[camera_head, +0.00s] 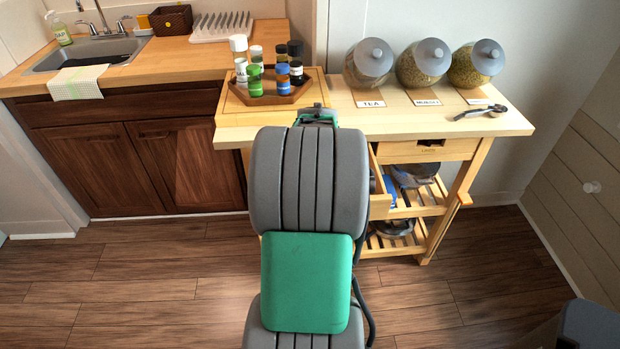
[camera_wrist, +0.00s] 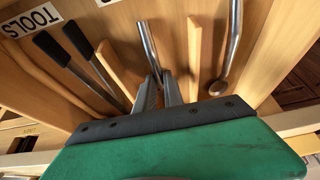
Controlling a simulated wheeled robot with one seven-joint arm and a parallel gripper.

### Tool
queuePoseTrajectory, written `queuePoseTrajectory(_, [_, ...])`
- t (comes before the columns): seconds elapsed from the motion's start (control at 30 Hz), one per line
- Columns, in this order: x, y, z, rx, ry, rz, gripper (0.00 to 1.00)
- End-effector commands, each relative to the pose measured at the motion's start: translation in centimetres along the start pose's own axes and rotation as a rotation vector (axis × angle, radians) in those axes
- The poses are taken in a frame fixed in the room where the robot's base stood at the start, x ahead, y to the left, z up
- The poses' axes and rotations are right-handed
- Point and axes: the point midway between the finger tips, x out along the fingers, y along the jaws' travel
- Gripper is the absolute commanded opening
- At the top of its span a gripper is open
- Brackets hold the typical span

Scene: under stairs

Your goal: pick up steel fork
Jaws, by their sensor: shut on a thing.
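In the wrist view, my gripper (camera_wrist: 160,84) reaches into an open wooden drawer with its two grey fingers close together. They are shut on a thin steel utensil, taken as the steel fork (camera_wrist: 147,40). Its shiny shaft slants up and left from the fingertips. No tines can be made out, and its lower end is partly hidden by the fingers. In the head view, my arm hides the gripper and the fork; only part of the open drawer (camera_head: 380,194) shows at the table's front.
Wooden dividers (camera_wrist: 194,48) stand in the drawer on both sides of the fork. A steel utensil with a rounded end (camera_wrist: 231,45) lies to the right, and two black-handled utensils (camera_wrist: 70,45) to the left. Jars (camera_head: 425,63) and a bottle tray (camera_head: 270,96) stand on the table.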

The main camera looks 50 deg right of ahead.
Motion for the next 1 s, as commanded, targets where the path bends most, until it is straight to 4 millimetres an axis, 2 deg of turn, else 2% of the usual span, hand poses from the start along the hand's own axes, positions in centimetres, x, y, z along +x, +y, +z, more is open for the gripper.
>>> queuePoseTrajectory(0.67, [-0.4, 0.0, -0.2, 0.000, 0.002, 0.000, 0.00])
queuePoseTrajectory(0.87, [-2.9, 0.0, -1.4, 0.000, 0.005, 0.001, 0.00])
queuePoseTrajectory(1.0, [-6.8, 0.7, -0.4, 0.002, 0.007, 0.003, 0.00])
